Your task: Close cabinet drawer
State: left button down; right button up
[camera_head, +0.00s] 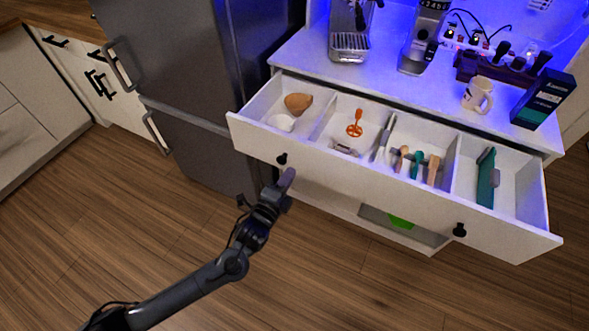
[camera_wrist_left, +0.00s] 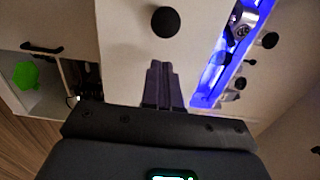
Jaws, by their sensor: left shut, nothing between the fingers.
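The cabinet drawer (camera_head: 357,178) is pulled out in the head view. It is white, with compartments, and its front carries two black knobs, a left knob (camera_head: 282,159) and a right knob (camera_head: 460,230). My left gripper (camera_head: 288,178) is shut and empty, close to the drawer front, just below and right of the left knob. In the left wrist view the gripper's fingertips (camera_wrist_left: 158,68) point at the white front, with a black knob (camera_wrist_left: 165,21) just beyond them. I cannot tell whether the fingers touch the front. My right gripper is not in view.
The drawer holds several utensils, a brown bowl (camera_head: 298,103) and a green item (camera_head: 487,178). The countertop carries an espresso machine (camera_head: 350,30), a grinder (camera_head: 423,35), a mug (camera_head: 477,94) and a dark box (camera_head: 544,98). A grey fridge (camera_head: 190,70) stands left. The wooden floor in front is clear.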

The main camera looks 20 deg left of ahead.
aim_at(299, 160)
pick_arm(q)
jog(key=shift+w+d+b, duration=0.15)
jog(key=shift+w+b, duration=0.1)
jog(key=shift+w, duration=0.75)
jog(key=shift+w+d+b, duration=0.1)
jog(key=shift+w+b, duration=0.15)
jog(key=shift+w, duration=0.75)
